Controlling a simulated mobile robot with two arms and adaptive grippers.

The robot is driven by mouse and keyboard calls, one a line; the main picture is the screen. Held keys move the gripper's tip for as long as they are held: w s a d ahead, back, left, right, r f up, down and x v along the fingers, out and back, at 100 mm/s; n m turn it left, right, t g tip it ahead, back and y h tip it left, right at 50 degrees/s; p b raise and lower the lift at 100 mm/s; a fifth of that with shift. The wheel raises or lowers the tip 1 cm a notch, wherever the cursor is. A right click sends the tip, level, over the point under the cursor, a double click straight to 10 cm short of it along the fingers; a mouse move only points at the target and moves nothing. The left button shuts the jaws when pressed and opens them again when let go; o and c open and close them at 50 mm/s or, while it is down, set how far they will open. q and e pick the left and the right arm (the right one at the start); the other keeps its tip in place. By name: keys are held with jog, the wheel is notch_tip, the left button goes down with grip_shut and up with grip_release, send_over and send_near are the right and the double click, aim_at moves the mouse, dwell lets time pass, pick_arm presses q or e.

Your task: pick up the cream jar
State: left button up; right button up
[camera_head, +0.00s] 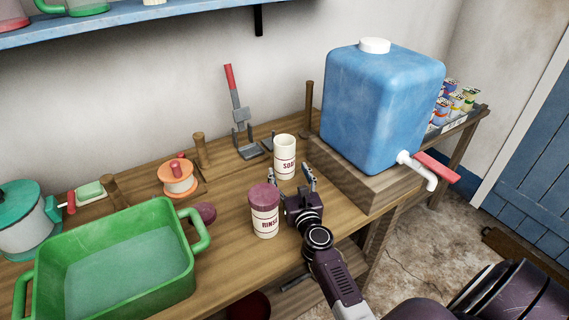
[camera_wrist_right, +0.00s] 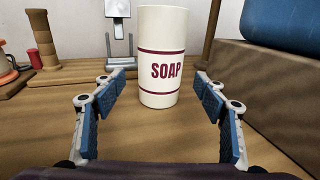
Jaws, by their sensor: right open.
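The cream jar (camera_head: 284,158), marked SOAP in dark red, stands upright on the wooden bench in the head view. In the right wrist view the cream jar (camera_wrist_right: 161,48) stands straight ahead, its lower part in line with the gap between the fingers. My right gripper (camera_head: 297,184) is open and empty, low over the bench on the near side of the jar. The blue-padded fingers (camera_wrist_right: 165,98) are spread to either side of the jar and appear not to touch it. My left gripper is not in view.
A purple-lidded RINSE jar (camera_head: 264,212) stands close to the left of my right gripper. A blue water tank (camera_head: 375,105) on a wooden block (camera_head: 350,180) stands to the right. A metal stand (camera_head: 245,140) is behind the jar. A green basin (camera_head: 150,215) fills the left.

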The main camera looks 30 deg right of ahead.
aim_at(287, 168)
jog(key=shift+b+x, duration=0.4)
jog(key=shift+x, duration=2.25)
jog(key=shift+c, duration=0.3)
jog(key=c, duration=1.3)
jog(key=shift+c, duration=0.2)
jog(key=shift+r, duration=0.15)
